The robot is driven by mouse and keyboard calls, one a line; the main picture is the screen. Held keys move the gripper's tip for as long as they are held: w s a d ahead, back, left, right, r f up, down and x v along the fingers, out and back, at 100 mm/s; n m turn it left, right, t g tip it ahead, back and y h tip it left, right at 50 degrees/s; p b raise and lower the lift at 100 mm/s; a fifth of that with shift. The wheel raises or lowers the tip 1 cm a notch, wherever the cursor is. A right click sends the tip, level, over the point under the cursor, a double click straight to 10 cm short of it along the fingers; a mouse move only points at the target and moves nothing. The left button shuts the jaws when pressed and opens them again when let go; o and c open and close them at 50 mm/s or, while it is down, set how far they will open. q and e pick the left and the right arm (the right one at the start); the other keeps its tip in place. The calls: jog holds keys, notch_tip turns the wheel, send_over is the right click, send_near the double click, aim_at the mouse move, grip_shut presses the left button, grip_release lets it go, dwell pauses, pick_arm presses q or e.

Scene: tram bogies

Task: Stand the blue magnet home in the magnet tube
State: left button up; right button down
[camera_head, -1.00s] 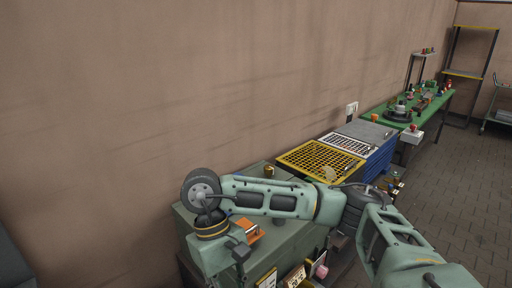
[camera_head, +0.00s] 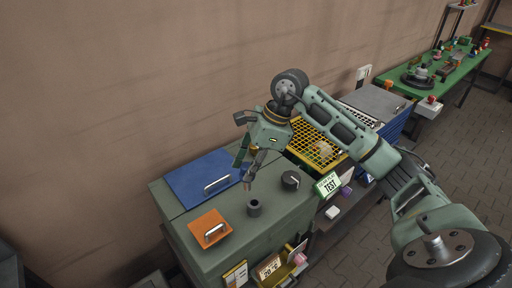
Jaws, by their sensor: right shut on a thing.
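My right gripper (camera_head: 248,174) hangs above the green-grey cabinet top, pointing down. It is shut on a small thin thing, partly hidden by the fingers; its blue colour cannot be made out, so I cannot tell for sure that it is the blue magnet. A short dark grey upright tube with a dark open top (camera_head: 254,208), likely the magnet tube, stands on the cabinet below and slightly right of the fingertips. The held thing appears above the tube and apart from it. My left gripper is not in view.
The cabinet top (camera_head: 225,255) also bears a blue lid with a handle (camera_head: 186,184), an orange lid with a handle (camera_head: 203,224) and a black knob (camera_head: 290,180). A yellow grid tray (camera_head: 308,133) lies behind my right arm. A green table (camera_head: 453,75) stands far right.

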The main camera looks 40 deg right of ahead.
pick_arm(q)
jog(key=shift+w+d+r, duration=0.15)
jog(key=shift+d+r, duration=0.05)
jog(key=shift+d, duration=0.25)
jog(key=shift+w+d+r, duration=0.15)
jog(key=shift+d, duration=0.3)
pick_arm(e)
jog(key=d+m, duration=0.2)
jog(key=w+d+r, duration=0.1)
jog(key=shift+w+m+t, duration=0.1)
jog(key=shift+m+t, duration=0.3)
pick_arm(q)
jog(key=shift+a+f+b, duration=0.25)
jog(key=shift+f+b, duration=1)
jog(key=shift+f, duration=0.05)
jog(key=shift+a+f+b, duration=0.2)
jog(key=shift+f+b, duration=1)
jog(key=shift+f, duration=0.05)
pick_arm(e)
jog(key=shift+f, duration=2.85)
pick_arm(q)
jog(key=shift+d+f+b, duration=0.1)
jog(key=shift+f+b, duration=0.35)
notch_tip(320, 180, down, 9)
jog(key=b, duration=0.8)
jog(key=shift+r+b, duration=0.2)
jog(key=shift+b, duration=0.1)
pick_arm(e)
jog(key=shift+f, duration=5.05)
